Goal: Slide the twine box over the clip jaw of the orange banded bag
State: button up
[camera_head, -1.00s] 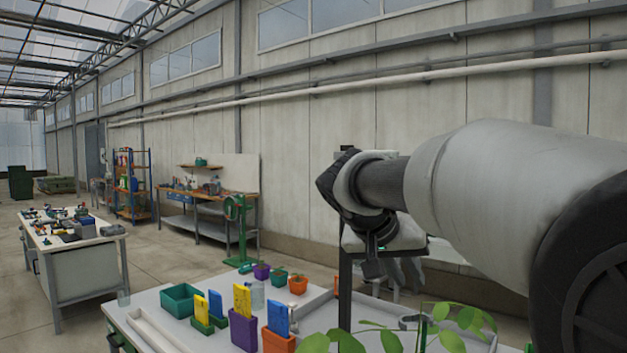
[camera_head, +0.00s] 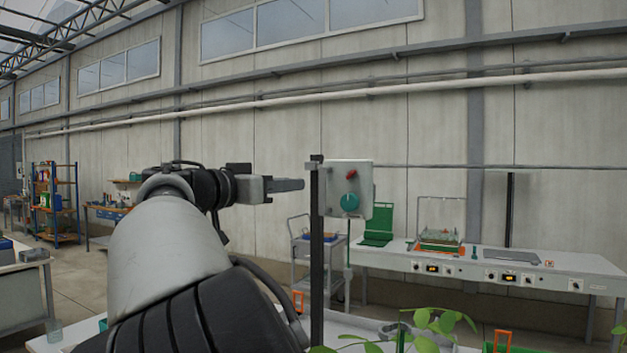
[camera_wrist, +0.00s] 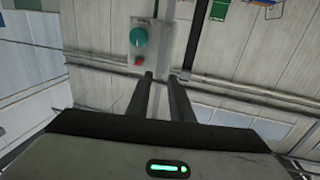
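My gripper (camera_head: 286,185) is raised at the end of my arm in the head view, pointing right towards a dark post. In the wrist view my gripper (camera_wrist: 160,76) shows two dark fingers with a clear gap and nothing between them. I cannot make out the twine box or the orange banded bag with its clip jaw in either current view. My arm hides much of the lower left of the head view.
A dark post (camera_head: 317,245) with a grey control box (camera_head: 360,176), green knob and red button stands close to my gripper. Leafy plants (camera_head: 425,325) are in front. A long white bench (camera_head: 500,262) stands behind at right, beside a grey cart (camera_head: 305,245).

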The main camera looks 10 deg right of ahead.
aim_at(321, 182)
jog(key=p+x, duration=0.3)
jog(key=x, duration=0.9)
jog(key=shift+w+d, duration=0.25)
grip_shut()
